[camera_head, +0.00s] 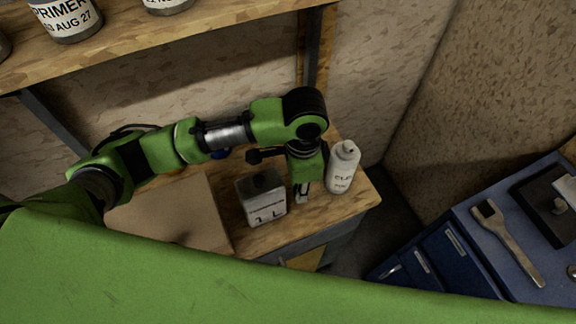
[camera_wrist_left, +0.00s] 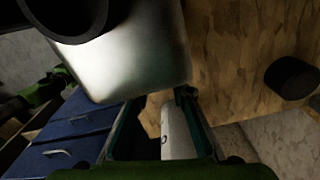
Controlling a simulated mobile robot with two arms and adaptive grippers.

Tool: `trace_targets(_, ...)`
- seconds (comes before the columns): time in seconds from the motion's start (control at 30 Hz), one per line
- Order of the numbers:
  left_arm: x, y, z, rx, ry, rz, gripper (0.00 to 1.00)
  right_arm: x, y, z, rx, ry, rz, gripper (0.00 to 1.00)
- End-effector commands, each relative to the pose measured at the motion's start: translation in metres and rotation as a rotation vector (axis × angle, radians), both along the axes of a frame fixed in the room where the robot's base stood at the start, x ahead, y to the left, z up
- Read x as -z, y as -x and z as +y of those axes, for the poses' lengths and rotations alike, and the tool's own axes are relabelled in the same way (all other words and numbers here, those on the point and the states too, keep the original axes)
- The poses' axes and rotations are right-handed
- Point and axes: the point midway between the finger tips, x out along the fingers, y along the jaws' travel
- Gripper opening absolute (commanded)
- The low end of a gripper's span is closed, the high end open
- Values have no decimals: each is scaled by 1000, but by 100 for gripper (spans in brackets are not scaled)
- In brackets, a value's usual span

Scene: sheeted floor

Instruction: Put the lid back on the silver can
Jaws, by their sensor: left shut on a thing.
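The silver can (camera_head: 268,208), with a dark round neck on top, is over the wooden tabletop in the head view. In the left wrist view the silver can (camera_wrist_left: 135,60) is large and close, with its dark neck ring at the upper left. My left gripper (camera_head: 302,195) points down at the can's right side. In the wrist view its fingers (camera_wrist_left: 162,100) run up to the can's edge and the can hides their tips. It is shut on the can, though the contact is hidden. A black lid (camera_wrist_left: 291,77) lies apart on the wood. My right gripper is out of view.
A white bottle (camera_head: 343,168) stands right of the gripper, close by. A shelf with cans (camera_head: 68,18) is above.

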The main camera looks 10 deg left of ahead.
Motion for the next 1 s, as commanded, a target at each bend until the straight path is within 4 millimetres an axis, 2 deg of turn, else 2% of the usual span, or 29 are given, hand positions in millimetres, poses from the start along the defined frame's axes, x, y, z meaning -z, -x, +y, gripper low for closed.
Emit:
trace_targets(0.03,3,10,-9,6,4,-1,13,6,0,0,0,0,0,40)
trace_targets(0.2,2,37,-25,4,1,1,13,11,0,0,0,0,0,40)
trace_targets(0.4,0,52,-36,1,0,0,13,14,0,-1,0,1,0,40)
trace_targets(1.0,0,56,-38,-1,0,0,13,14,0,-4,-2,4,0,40)
